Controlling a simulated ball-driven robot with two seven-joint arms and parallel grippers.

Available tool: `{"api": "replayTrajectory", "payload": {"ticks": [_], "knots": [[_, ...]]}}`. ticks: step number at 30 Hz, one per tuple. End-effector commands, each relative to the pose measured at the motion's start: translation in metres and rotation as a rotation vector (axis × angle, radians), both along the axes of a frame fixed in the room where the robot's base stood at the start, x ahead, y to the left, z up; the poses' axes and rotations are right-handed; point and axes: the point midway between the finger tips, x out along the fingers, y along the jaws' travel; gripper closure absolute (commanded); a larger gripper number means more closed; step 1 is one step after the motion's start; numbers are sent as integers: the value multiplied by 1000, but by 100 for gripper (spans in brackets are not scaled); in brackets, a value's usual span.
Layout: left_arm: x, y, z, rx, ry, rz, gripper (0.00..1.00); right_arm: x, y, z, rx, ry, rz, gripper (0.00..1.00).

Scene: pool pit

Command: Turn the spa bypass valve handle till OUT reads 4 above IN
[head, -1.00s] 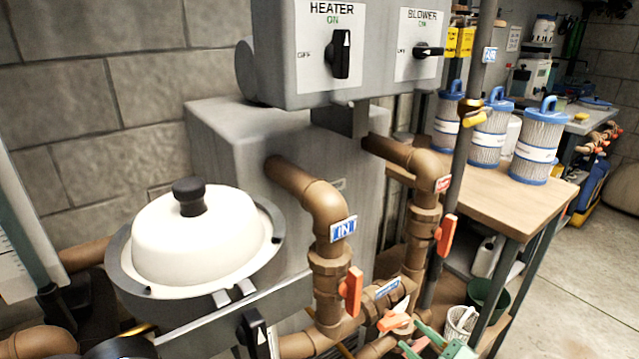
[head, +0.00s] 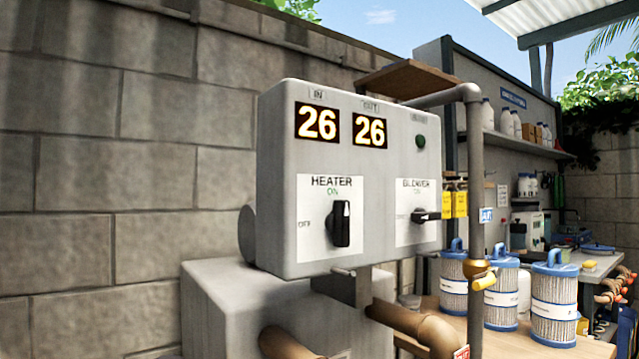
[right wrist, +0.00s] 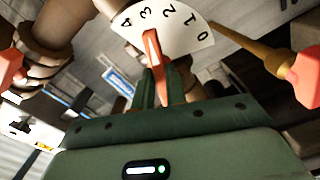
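The control box (head: 345,180) in the head view shows the IN display (head: 317,123) reading 26 and the OUT display (head: 370,132) reading 26. In the right wrist view, the orange bypass valve handle (right wrist: 153,48) stands up in front of a white dial plate (right wrist: 178,30) marked 0 to 4, its tip near the 3. My right gripper (right wrist: 160,88) has its green fingers close on both sides of the handle, apparently gripping it. The handle's lower part is partly hidden by the fingers. The left gripper is in neither view.
Two more orange handles (right wrist: 10,66) and (right wrist: 307,76) lie left and right of the dial. The HEATER knob (head: 340,224) and BLOWER knob (head: 425,216) are on the box. Brown pipes (head: 405,327) run below. Filter cartridges (head: 553,300) stand on a bench at right.

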Motion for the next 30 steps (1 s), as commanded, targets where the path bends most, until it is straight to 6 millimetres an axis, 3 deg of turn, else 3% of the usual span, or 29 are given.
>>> {"api": "replayTrajectory", "payload": {"ticks": [11, 21, 27, 28, 30], "knots": [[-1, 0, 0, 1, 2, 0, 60, 0, 0, 0, 4, 5, -1, 100], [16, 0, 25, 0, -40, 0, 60, 0, 0, 3, 307, 240, -1, 100], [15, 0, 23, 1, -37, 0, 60, 0, 0, -1, 322, 253, 0, 100], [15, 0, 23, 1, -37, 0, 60, 0, 0, -1, 322, 253, 0, 81], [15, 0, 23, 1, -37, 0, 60, 0, 0, -1, 321, 252, 0, 61]]}}
